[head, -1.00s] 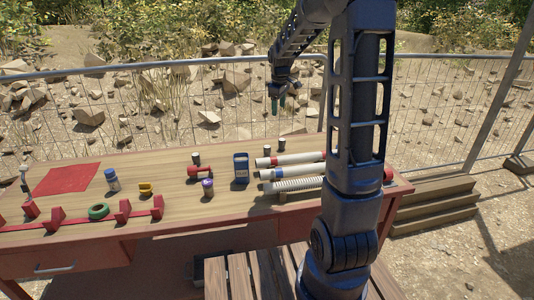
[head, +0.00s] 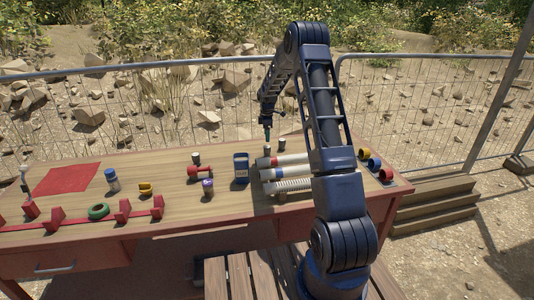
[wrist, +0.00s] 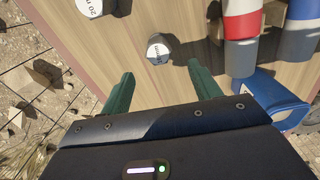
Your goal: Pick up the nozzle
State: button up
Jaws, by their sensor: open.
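Small dark, hex-topped pieces marked in mm stand upright on the table; I take these for nozzles. One nozzle (wrist: 158,48) lies ahead, between the lines of my green fingers in the wrist view; it also shows in the head view (head: 267,151). A second one (wrist: 90,5), marked "20 mm", stands beyond it, also in the head view (head: 281,144). A third (head: 196,158) stands further left. My gripper (wrist: 158,75) is open and empty, above and short of the nearest piece; it also shows in the head view (head: 267,130).
Banded pipes (head: 290,173) lie close by, on the right in the wrist view. A blue container (head: 241,168) stands left of them. Bare wood surrounds the nearest nozzle.

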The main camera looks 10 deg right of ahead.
aim_at(267, 151)
jog(key=f, duration=1.1)
jog(key=shift+w+f, duration=0.15)
jog(key=shift+w, duration=0.05)
jog(key=shift+c, duration=0.2)
jog(key=c, duration=1)
